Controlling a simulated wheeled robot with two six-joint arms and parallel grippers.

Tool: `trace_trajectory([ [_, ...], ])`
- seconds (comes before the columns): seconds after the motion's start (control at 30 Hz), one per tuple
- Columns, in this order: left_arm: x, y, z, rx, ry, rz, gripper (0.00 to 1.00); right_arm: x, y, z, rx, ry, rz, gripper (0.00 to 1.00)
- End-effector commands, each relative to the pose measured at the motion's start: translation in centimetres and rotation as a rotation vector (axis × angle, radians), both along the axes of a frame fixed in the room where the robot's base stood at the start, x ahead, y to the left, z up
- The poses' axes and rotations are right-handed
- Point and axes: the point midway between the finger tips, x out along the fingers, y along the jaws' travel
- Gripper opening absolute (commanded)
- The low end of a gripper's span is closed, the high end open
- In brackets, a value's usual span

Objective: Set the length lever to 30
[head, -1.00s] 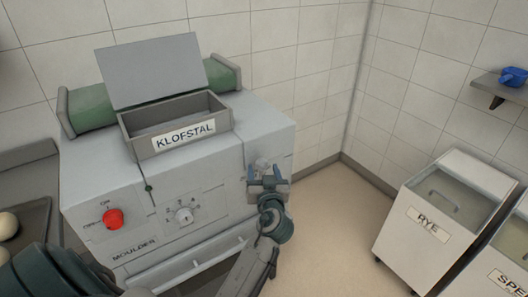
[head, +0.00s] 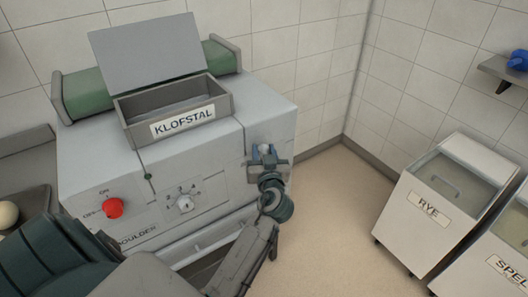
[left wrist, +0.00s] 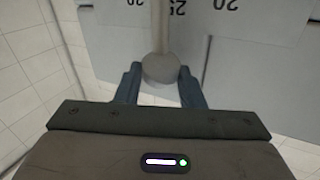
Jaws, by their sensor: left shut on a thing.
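The moulder (head: 95,170) is a grey machine at left in the head view. Its length lever (left wrist: 160,68) shows in the left wrist view as a pale round knob on a shaft, in front of a scale with marks 20 and 25. The shaft stands close to the 25 mark; the exact setting is unclear. My left gripper (head: 268,155) is at the right end of the moulder's front, shut on the lever knob. In the left wrist view its two fingers (left wrist: 160,88) lie on either side of the knob. In the head view the gripper mostly hides the lever. My right gripper is out of view.
The moulder's front has a red switch (head: 113,208) and a numbered dial (head: 185,203). An open hopper labelled KLOFSTAL (head: 182,121) is on top. A RYE bin (head: 428,204) stands at right. The floor (head: 330,220) between is clear.

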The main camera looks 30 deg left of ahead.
Motion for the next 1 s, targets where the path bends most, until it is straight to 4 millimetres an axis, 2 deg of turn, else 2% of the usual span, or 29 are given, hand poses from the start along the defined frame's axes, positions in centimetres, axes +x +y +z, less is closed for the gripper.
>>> trace_trajectory([
  [0.23,0.8,-0.3,0.2,0.017,0.048,-0.001,0.0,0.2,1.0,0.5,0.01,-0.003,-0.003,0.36],
  [0.7,5.1,-2.1,-0.6,0.136,0.332,-0.001,0.0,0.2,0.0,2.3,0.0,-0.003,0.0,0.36],
  [1.0,6.8,-2.8,-1.6,0.189,0.462,0.0,0.0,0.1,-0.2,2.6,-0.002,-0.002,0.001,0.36],
])
